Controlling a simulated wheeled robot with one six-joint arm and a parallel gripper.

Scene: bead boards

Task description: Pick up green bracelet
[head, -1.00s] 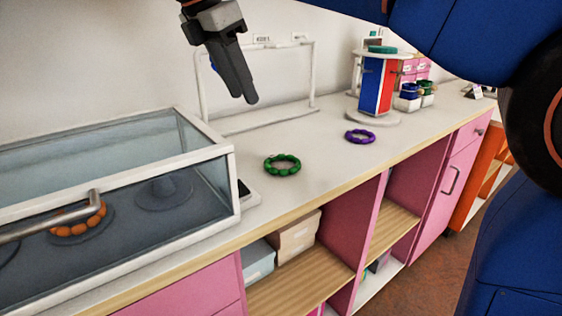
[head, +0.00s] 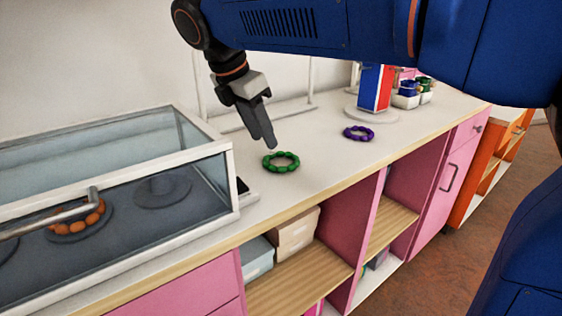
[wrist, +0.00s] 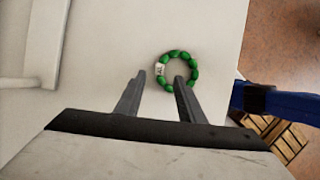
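The green bracelet (head: 281,162), a ring of beads, lies flat on the white counter (head: 310,150) in the head view. In the wrist view the bracelet (wrist: 177,70) shows a white piece on its left side and lies beyond the fingertips, a little right of centre. My gripper (head: 270,146) hangs just above and behind the bracelet in the head view. In the wrist view my gripper (wrist: 160,76) has its two fingers apart with nothing held; the right fingertip overlaps the ring's lower part.
A purple bracelet (head: 358,133) lies to the right. A glass case (head: 222,150) with an orange bracelet (head: 77,221) inside stands at the left. A white frame (head: 312,85) and a red-blue stand (head: 377,90) are at the back. The counter's front edge is close to the green bracelet.

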